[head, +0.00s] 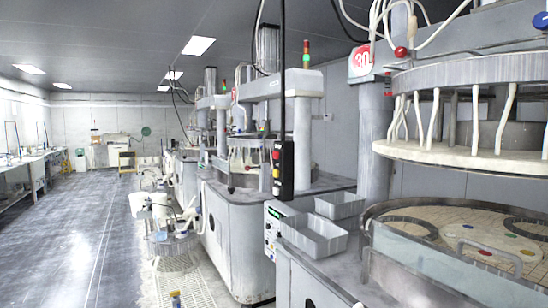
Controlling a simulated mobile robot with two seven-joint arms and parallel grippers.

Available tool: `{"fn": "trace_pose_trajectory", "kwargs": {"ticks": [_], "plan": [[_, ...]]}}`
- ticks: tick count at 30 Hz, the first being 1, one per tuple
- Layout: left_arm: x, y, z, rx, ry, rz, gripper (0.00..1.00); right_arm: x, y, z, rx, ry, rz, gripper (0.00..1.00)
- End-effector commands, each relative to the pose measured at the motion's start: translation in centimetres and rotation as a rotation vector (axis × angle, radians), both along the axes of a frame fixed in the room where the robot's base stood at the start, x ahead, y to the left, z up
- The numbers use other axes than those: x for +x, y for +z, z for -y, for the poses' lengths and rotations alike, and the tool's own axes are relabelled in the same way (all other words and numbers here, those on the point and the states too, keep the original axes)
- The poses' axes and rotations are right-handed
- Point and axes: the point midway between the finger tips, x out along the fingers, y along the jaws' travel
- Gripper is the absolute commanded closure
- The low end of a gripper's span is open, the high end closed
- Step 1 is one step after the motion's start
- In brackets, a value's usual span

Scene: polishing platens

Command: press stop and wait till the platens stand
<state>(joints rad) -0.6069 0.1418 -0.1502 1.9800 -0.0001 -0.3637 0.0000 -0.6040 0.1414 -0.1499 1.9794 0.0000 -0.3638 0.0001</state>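The nearest polishing machine stands at the right. Its round lower platen (410,208) is pale, with dark rings on it, inside a raised rim. A pale rounded plate with several coloured dots (490,256) shows at its front; I cannot tell whether it is a panel or a carrier. The upper platen (470,150) hangs raised above, apart from the lower one. A black pendant box (283,168) with coloured buttons hangs on a cable. A control box (272,230) with a green display sits on the machine's left side. I cannot tell which button is stop, or whether the platens turn. Neither gripper is in view.
Two grey trays, one nearer (314,238) and one behind (340,205), sit on the machine's ledge. More machines (236,225) line up behind. White equipment (165,210) stands on the floor beside them. A grey aisle (85,240) is clear; benches (25,175) run along the left wall.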

Motion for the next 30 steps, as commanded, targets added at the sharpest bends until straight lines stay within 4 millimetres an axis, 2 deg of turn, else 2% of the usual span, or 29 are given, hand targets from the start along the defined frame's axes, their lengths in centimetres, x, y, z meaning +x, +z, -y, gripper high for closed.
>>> {"fn": "trace_pose_trajectory", "kwargs": {"ticks": [1,3,4,30], "plan": [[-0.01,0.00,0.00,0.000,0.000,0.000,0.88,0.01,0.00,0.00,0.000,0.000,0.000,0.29],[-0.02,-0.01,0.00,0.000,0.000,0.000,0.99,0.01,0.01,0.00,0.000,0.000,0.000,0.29],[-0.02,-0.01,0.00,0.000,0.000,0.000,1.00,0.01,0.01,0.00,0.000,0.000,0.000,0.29],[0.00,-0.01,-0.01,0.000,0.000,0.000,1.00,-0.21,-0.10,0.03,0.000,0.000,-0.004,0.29]]}}
